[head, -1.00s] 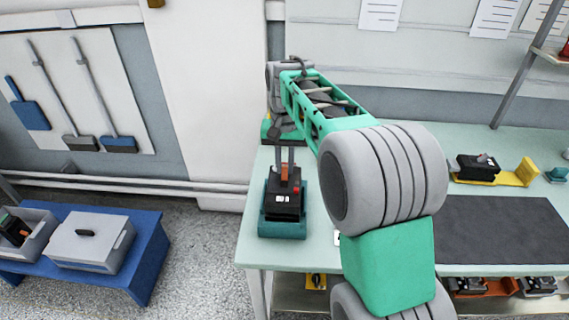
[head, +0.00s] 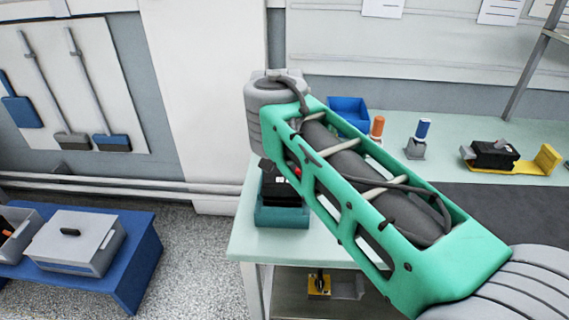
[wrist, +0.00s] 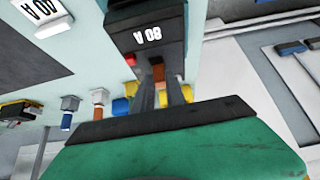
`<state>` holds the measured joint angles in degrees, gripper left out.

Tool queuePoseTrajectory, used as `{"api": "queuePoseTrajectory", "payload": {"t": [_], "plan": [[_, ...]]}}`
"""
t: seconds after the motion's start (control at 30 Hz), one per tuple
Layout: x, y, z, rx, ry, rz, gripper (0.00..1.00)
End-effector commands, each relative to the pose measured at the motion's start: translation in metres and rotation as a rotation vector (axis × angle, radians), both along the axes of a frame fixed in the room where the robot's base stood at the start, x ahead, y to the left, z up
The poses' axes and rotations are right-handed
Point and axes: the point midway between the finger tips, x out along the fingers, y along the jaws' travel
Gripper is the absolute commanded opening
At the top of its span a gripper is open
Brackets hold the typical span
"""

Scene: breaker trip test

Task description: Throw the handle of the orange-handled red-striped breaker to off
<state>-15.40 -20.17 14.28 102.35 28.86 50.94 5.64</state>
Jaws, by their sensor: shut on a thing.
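The breaker (head: 282,190) is a black block in a teal holder (head: 283,218) at the bench's left end, partly covered by my arm in the head view. In the wrist view the breaker (wrist: 148,32) carries an upside-down white label and a small red mark. Its orange-brown handle (wrist: 157,73) sits between the fingertips of my gripper (wrist: 160,84), which is shut on it. My arm hides the handle and fingertips in the head view, so the handle's exact throw position cannot be told there.
A blue bin (head: 348,112), an orange-topped post (head: 377,128) and a blue-topped post (head: 422,132) stand behind my arm. Another black breaker (head: 494,154) on a yellow bracket (head: 547,160) is to the right. A dark mat (head: 510,200) lies on the bench.

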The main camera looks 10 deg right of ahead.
Motion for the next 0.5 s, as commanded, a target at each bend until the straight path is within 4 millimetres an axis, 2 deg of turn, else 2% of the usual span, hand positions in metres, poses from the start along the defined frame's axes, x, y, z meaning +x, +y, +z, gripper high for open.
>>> {"api": "queuePoseTrajectory", "payload": {"t": [0.03,0.5], "plan": [[-0.004,0.003,-0.011,-0.012,-0.044,0.005,0.0],[-0.022,0.009,-0.017,-0.118,-0.369,0.005,0.0]]}}
